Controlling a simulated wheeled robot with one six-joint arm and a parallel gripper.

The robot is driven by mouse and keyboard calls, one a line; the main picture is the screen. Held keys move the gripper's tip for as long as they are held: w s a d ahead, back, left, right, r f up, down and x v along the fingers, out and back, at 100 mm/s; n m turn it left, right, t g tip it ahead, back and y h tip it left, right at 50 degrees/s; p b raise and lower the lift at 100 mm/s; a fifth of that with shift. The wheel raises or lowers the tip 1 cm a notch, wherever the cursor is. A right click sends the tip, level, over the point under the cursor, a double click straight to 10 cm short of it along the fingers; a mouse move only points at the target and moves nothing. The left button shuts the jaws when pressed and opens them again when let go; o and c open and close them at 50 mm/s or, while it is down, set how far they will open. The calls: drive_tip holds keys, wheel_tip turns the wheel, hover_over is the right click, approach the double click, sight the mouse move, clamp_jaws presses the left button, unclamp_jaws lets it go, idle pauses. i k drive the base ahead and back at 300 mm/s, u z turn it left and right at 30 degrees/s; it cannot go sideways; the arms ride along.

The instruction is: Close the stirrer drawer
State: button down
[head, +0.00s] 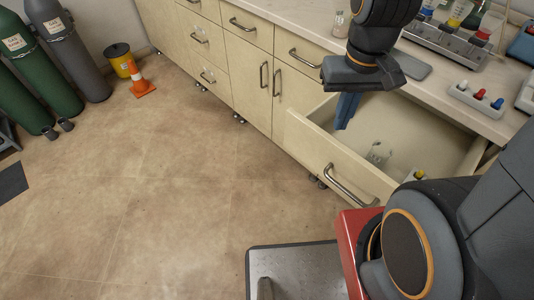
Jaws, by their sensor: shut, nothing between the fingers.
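The stirrer drawer (345,172) is pulled well out from the wooden cabinet at the right. Its front carries a curved metal handle (352,188) and faces the floor at lower left. Inside the drawer lie a small glass vessel (378,153) and an item with a yellow top (419,175). My gripper (345,112) points down with its blue fingers shut and empty. It appears over or inside the left part of the open drawer, behind the drawer front. I cannot tell whether the fingers touch the drawer. My arm hides part of the drawer's right end.
The worktop (300,18) above holds a small bottle (341,23), a rack of coloured bottles (455,40) and a block with coloured knobs (477,101). Gas cylinders (30,70), a yellow bin (118,60) and an orange cone (139,80) stand far left. The middle floor is clear.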

sight(422, 137)
drive_tip(key=u, duration=0.25)
drive_tip(key=k, duration=0.25)
drive_tip(key=z, duration=1.15)
